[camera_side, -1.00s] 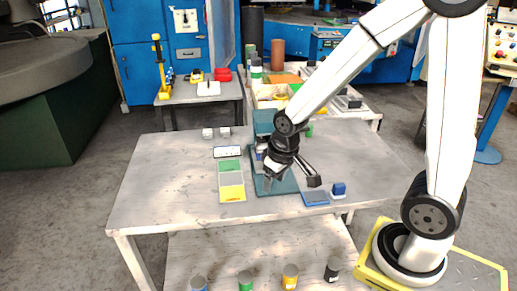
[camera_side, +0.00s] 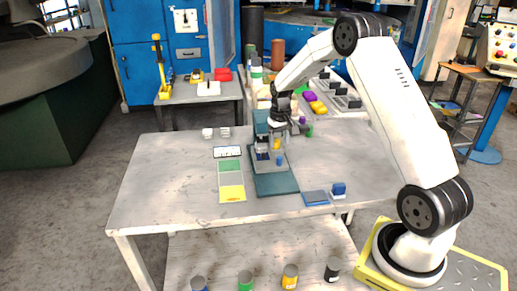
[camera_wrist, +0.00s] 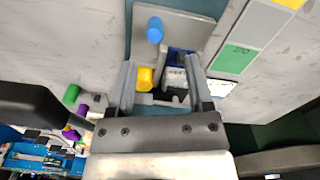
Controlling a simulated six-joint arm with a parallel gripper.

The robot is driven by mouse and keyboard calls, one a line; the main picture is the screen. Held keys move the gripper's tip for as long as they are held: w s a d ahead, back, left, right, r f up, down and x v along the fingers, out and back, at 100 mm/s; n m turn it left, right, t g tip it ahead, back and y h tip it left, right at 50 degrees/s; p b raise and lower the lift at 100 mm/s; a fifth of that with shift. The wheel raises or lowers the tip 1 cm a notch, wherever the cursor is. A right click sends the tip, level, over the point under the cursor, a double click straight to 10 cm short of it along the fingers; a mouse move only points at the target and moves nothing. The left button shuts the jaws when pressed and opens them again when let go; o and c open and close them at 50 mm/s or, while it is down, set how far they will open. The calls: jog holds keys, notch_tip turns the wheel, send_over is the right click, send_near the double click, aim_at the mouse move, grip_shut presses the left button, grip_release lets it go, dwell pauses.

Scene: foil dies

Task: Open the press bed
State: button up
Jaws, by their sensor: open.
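The press stands on a teal base plate (camera_side: 278,186) in the middle of the table, with a teal column (camera_side: 261,122) at its back. Its grey bed (camera_side: 268,164) lies on the rear part of the base plate, and bare plate shows in front of it. A blue knob (camera_side: 279,161) stands on the bed; it also shows in the wrist view (camera_wrist: 155,30). A yellow part (camera_wrist: 145,78) and a dark block with a pale label (camera_wrist: 177,70) show between my fingers. My gripper (camera_wrist: 160,64) is open above the press; contact cannot be told.
A strip with green and yellow fields (camera_side: 231,180) lies left of the press, below a white label plate (camera_side: 227,152). A blue pad (camera_side: 315,198) and a blue block (camera_side: 339,188) lie front right. A green cylinder (camera_wrist: 71,95) stands near the press.

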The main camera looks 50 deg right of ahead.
aim_at(279, 157)
jog(key=shift+d+f, duration=0.15)
jog(key=shift+d, duration=0.3)
jog(key=shift+f, duration=3.9)
grip_shut()
jog(key=shift+w, duration=0.1)
